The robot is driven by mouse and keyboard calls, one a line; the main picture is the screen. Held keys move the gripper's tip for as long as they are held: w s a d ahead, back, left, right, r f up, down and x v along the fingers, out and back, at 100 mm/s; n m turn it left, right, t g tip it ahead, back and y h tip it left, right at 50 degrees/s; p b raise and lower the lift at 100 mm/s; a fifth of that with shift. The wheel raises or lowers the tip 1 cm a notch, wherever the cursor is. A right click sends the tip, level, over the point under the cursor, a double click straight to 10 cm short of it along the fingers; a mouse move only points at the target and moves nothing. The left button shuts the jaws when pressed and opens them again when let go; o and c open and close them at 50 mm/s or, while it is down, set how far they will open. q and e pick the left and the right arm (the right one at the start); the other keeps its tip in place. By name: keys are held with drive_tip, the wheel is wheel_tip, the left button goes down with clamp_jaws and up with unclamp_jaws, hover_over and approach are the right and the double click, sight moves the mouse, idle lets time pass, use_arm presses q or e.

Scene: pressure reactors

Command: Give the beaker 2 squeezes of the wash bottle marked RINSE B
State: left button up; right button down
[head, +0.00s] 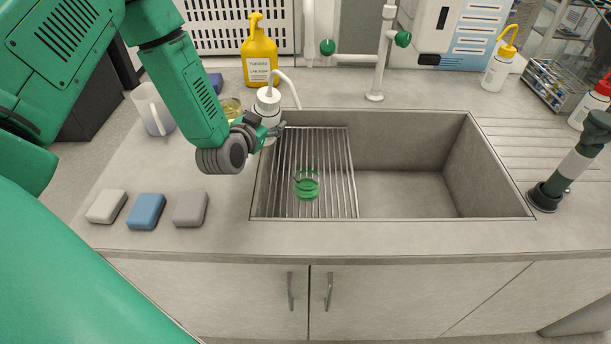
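A white-capped wash bottle (267,104) with a curved white spout stands upright at the sink's back left corner. My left gripper (267,130) is around its body and appears shut on it. The gripper hides most of the bottle and I cannot read its label. A small clear beaker (306,185) with a green tint sits on the wire rack (341,160) in the left part of the sink, in front and to the right of the bottle. My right gripper is not in view.
The sink (405,185) is empty right of the rack. Three sponges (147,211) lie at front left. A yellow bottle (259,55) and tap (376,70) stand behind. A yellow-topped bottle (497,68), red-topped bottle (597,101) and dark upright fixture (570,165) stand right.

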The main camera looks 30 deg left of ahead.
use_arm(q)
drive_tip(key=shift+d, duration=0.15)
drive_tip(key=shift+a+f, duration=0.15)
drive_tip(key=shift+a, duration=0.85)
drive_tip(key=shift+d, duration=0.15)
drive_tip(key=c, duration=0.7)
drive_tip(key=shift+a, duration=0.35)
drive_tip(key=shift+d, duration=0.25)
drive_tip(key=shift+a, duration=0.15)
